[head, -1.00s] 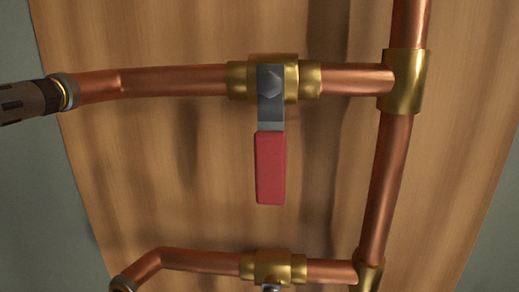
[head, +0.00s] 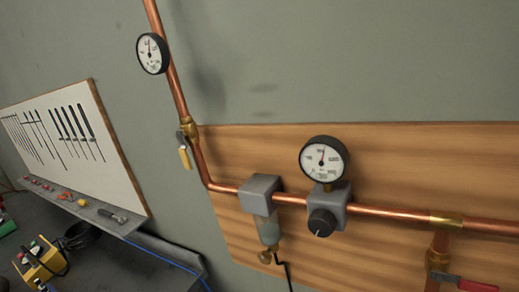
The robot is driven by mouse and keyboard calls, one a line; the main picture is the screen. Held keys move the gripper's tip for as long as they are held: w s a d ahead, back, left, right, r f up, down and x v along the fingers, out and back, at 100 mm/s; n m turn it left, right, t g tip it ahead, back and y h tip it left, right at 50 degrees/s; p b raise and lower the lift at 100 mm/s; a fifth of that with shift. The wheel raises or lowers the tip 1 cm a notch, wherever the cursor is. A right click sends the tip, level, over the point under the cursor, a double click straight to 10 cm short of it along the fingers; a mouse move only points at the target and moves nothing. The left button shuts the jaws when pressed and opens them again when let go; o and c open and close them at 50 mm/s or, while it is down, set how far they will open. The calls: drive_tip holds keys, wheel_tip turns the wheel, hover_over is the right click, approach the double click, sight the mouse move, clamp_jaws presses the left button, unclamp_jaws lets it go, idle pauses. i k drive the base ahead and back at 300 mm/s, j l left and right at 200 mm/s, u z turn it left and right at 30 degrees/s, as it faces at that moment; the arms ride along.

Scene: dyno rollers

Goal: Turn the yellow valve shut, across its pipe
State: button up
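The yellow valve's lever (head: 184,158) is small and at the left of centre in the head view. It hangs from a brass valve body (head: 190,130) on the steep copper pipe (head: 171,75). The lever points down beside the pipe and looks roughly along it, not across it. The valve is seen at an angle from some distance, so its exact turn is hard to tell. My gripper does not show in this view, and nothing of it touches the valve.
A gauge (head: 153,53) sits above the valve. A regulator with a gauge (head: 324,159) and a grey filter (head: 261,195) stand on the lower pipe. A red lever (head: 477,286) shows bottom right. At left are a tool board (head: 75,150) and a dark bench (head: 120,262).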

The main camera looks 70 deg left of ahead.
sight(183, 151)
drive_tip(key=u, duration=1.85)
